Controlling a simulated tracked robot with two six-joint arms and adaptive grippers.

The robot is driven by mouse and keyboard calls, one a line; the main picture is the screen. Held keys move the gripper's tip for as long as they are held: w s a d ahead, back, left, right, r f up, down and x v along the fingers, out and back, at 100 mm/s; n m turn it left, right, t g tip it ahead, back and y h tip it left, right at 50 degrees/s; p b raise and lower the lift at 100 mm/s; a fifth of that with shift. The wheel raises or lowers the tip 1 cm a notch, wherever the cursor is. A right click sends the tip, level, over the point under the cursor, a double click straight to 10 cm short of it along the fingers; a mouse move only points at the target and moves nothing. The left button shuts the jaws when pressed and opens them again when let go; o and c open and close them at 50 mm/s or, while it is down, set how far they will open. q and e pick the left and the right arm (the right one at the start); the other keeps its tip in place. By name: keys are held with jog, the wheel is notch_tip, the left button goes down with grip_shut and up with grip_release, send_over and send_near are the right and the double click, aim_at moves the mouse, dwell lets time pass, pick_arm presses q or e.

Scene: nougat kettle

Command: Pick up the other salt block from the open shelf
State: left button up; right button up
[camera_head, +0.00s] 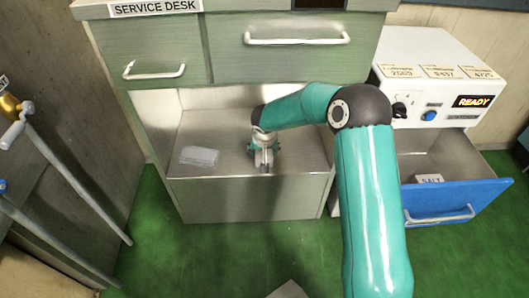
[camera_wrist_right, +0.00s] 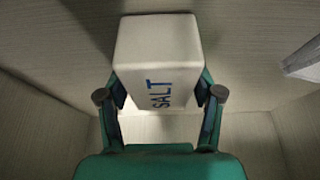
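In the right wrist view a white salt block (camera_wrist_right: 155,50) with blue SALT lettering sits between the two fingers of my right gripper (camera_wrist_right: 160,97). The finger pads lie close along its two sides, with no clear gap; whether they press on it I cannot tell. In the head view my right gripper (camera_head: 263,158) is low inside the open shelf (camera_head: 222,135) under the service desk, and the block is hard to make out there. Another salt block (camera_head: 428,178) lies in the open blue-fronted drawer (camera_head: 455,196) at right. My left gripper is not in view.
A clear, pale flat item (camera_head: 199,157) lies on the shelf left of my right gripper. Shelf walls and the desk drawers (camera_head: 283,50) above enclose the space. A white machine (camera_head: 440,75) with a READY display stands at right. Green floor is open in front.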

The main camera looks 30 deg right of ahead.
jog(key=c, duration=1.1)
grip_shut()
jog(key=shift+r, duration=0.15)
